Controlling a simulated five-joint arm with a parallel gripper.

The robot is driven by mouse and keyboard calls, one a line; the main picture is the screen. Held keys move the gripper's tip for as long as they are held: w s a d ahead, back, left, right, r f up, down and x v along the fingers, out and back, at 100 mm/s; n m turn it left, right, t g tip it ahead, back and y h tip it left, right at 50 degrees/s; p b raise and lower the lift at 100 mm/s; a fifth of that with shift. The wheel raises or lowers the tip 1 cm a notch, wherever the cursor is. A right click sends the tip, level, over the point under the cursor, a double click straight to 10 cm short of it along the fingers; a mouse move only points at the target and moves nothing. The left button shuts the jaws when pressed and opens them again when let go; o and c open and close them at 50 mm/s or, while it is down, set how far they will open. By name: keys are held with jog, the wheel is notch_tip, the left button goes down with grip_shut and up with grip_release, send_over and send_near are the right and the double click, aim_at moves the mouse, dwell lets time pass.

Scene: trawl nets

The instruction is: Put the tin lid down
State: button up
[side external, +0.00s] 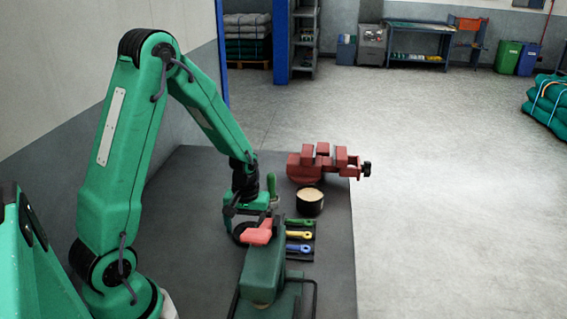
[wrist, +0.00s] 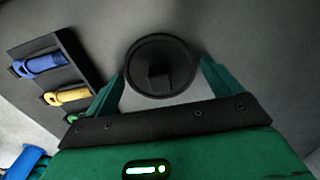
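The tin lid is a black round disc with a raised block in its middle; it lies between my gripper's fingertips in the wrist view (wrist: 180,66). My gripper (wrist: 161,68) has its two green fingers at opposite sides of the lid's rim, and it appears shut on it. In the side view my gripper (side external: 243,222) points down, low over the table, with the lid's dark edge (side external: 238,231) under it, partly hidden. I cannot tell whether the lid touches the table. The open black tin (side external: 310,203) with pale contents stands upright to the right.
A red vise (side external: 322,163) stands behind the tin. A dark rack with green, yellow (side external: 299,235) and blue handles lies right of my gripper. A green device with a red top (side external: 258,234) stands close in front. The grey table (side external: 190,190) is bare left of my gripper.

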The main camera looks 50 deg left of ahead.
aim_at(249, 225)
jog(key=shift+o, duration=0.6)
jog(key=shift+r, duration=0.15)
notch_tip(249, 225, up, 12)
dwell(0.4)
dwell(0.5)
jog(key=s+d+r+m+t, duration=0.5)
jog(key=s+d+r+m, duration=0.4)
jog(key=s+d+r, duration=0.2)
jog(key=shift+s+r+t, duration=0.3)
jog(key=shift+s+r, duration=0.15)
jog(key=shift+r, duration=0.15)
